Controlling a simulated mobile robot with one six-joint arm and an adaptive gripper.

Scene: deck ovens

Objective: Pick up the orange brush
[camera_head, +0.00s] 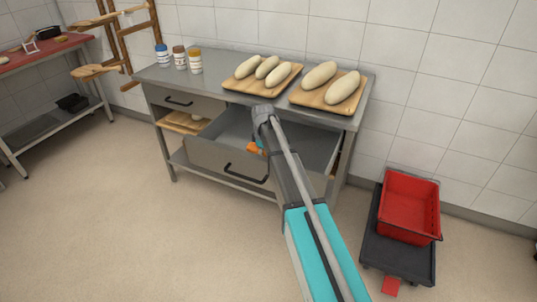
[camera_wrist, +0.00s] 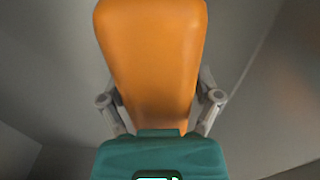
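The orange brush (camera_wrist: 152,55) fills the upper middle of the wrist view, very close to the camera, wide at the top and narrowing downward. In the head view a small orange part (camera_head: 255,148) shows inside the open drawer (camera_head: 312,145), beside the end of my arm. My gripper (camera_wrist: 160,95) is at the brush, with a grey finger linkage on either side of it. The brush hides the fingertips, so I cannot tell whether they are closed on it. In the head view my arm covers most of the gripper.
The steel table (camera_head: 215,75) above the drawer bears two wooden boards (camera_head: 240,86) (camera_head: 305,98) of dough loaves and several jars (camera_head: 180,58). A red crate (camera_head: 410,205) stands on a dark cart (camera_head: 385,250) at right. The floor in front is clear.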

